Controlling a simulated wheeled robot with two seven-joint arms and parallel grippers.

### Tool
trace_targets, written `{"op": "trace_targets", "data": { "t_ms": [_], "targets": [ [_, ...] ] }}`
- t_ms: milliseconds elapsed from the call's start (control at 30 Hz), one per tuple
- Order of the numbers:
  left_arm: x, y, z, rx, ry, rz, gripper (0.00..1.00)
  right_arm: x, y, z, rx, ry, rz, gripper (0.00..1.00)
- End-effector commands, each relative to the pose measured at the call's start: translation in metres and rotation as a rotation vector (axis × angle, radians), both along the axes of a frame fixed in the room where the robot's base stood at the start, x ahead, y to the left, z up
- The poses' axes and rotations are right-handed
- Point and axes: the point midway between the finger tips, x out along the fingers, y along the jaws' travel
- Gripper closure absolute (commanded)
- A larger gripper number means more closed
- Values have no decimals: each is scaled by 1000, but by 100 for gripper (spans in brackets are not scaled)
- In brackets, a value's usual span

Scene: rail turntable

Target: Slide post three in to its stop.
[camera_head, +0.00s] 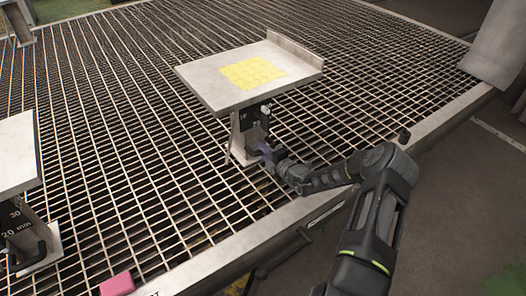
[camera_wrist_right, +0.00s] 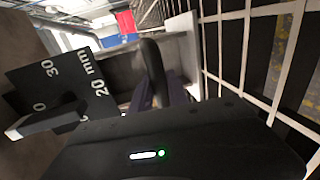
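A post (camera_head: 237,150) carrying a pale plate (camera_head: 206,87) with a yellow square (camera_head: 253,72) stands on the grating at the middle. No post number is readable, so I cannot tell if it is post three. A black scale plate is on it, and in the right wrist view the scale plate (camera_wrist_right: 62,88) reads 30 and 20 mm. My right gripper (camera_head: 266,150) is low at this post. In the right wrist view its purplish fingers (camera_wrist_right: 172,90) are beside an upright black handle (camera_wrist_right: 152,68). The gripper's body hides the grip. My left gripper is not in view.
Another post (camera_head: 28,232) with a pale plate (camera_head: 17,152) and a mm scale stands at the left edge. A pink block (camera_head: 117,284) lies at the front rim. The grating (camera_head: 120,130) between the posts is clear. A further post (camera_head: 20,25) is at the far left.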

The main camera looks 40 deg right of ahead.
Motion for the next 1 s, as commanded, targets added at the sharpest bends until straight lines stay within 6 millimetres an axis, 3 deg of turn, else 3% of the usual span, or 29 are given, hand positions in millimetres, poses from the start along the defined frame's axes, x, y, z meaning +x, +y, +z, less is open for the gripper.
{"op": "trace_targets", "data": {
  "t_ms": [233, 1000],
  "targets": [
    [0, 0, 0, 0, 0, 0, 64, 0, 0, 0, 0, 0, 0, 100],
    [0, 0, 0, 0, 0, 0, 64, 0, 0, 0, 0, 1, 0, 100]
  ]
}}
